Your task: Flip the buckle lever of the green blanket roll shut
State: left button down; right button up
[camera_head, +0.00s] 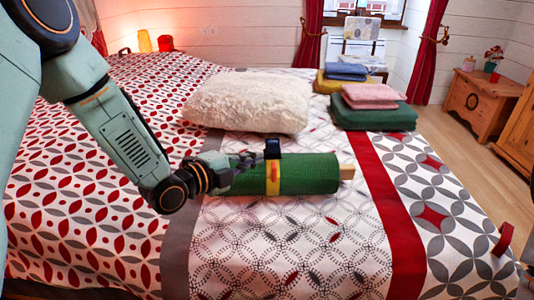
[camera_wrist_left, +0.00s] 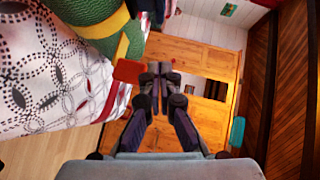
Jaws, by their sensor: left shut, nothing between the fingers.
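The green blanket roll (camera_head: 308,174) lies on the bed with a yellow strap (camera_head: 272,187) around its middle. A dark buckle part (camera_head: 272,147) stands up at the top of the strap. A small orange-red mark shows on the strap's front. My left gripper (camera_head: 254,159) is shut and empty, at the roll's left upper side, just left of the strap. In the left wrist view, its fingertips (camera_wrist_left: 160,68) are together, with the roll (camera_wrist_left: 92,14) and strap (camera_wrist_left: 102,26) at upper left. I cannot tell whether the fingers touch the buckle. My right gripper is not visible.
A fluffy cream pillow (camera_head: 250,102) lies behind the roll. Folded green and pink blankets (camera_head: 372,115) sit at the back right. The patterned bedspread (camera_head: 290,245) in front of the roll is clear. A red tab (camera_wrist_left: 128,71) shows beside the fingertips in the wrist view.

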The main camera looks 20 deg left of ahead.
pick_arm(q)
jog(key=w+b, duration=0.1)
jog(key=w, duration=0.1)
jog(key=w+f+b, duration=0.1)
jog(key=w, duration=0.2)
jog(key=w+d+f+b, duration=0.1)
jog(key=w, duration=0.1)
jog(key=shift+w, duration=0.6)
jog(key=shift+r, duration=0.1)
jog(key=shift+w+r+p, duration=0.1)
jog(key=shift+r+p, duration=0.05)
jog(key=shift+p, duration=0.6)
